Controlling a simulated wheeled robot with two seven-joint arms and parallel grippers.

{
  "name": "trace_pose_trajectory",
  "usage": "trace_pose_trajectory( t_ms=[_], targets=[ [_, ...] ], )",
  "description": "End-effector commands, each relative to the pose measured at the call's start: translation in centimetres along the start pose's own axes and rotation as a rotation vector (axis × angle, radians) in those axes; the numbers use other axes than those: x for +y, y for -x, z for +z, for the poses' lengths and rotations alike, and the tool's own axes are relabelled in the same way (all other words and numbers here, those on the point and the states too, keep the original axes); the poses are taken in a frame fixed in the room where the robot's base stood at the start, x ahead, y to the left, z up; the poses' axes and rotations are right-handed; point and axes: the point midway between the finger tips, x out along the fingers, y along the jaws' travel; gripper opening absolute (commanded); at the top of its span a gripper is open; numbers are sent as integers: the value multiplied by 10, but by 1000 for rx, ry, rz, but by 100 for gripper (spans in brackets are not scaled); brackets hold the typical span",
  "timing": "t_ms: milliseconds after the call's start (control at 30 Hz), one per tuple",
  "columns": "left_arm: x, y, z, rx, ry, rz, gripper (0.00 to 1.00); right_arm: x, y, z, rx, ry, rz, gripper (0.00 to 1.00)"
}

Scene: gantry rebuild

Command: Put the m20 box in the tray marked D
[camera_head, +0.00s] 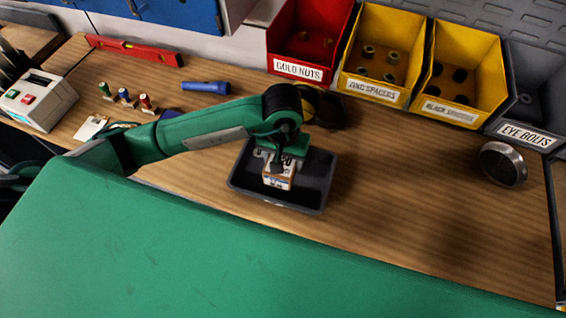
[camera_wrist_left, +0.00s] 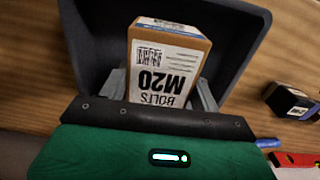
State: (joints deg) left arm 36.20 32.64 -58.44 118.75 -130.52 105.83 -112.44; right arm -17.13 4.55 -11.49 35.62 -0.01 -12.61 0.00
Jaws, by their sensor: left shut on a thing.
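The m20 box (camera_wrist_left: 167,62) is a small brown cardboard box with a white label reading M20 BOLTS. My left gripper (camera_wrist_left: 160,95) is shut on it, one finger on each side. In the head view the box (camera_head: 278,182) is below my left gripper (camera_head: 282,165), over or inside a dark grey tray (camera_head: 241,182). I cannot tell whether the box touches the tray floor. The tray's wall also shows in the left wrist view (camera_wrist_left: 88,50). No letter D is visible on the tray from here. My right gripper is not in view.
Red (camera_head: 303,71), yellow and grey labelled bins line the back. A blue flashlight (camera_head: 206,87), a red level (camera_head: 135,50) and a control box (camera_head: 38,100) are at left. A round metal object (camera_head: 503,163) lies at right. The bench right of the tray is clear.

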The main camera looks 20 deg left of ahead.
Motion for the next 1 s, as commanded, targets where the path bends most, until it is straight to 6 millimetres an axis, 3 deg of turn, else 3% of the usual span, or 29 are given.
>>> trace_pose_trajectory(
  t_ms=[400,867,900,1000],
  targets=[
    [0,-39,0,1,0,0,26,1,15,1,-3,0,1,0],
    [0,-46,-1,4,-1,0,26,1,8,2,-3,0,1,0],
    [0,-45,0,2,0,0,71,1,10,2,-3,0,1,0],
    [0,-45,0,2,0,0,85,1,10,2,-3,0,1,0]
  ],
)
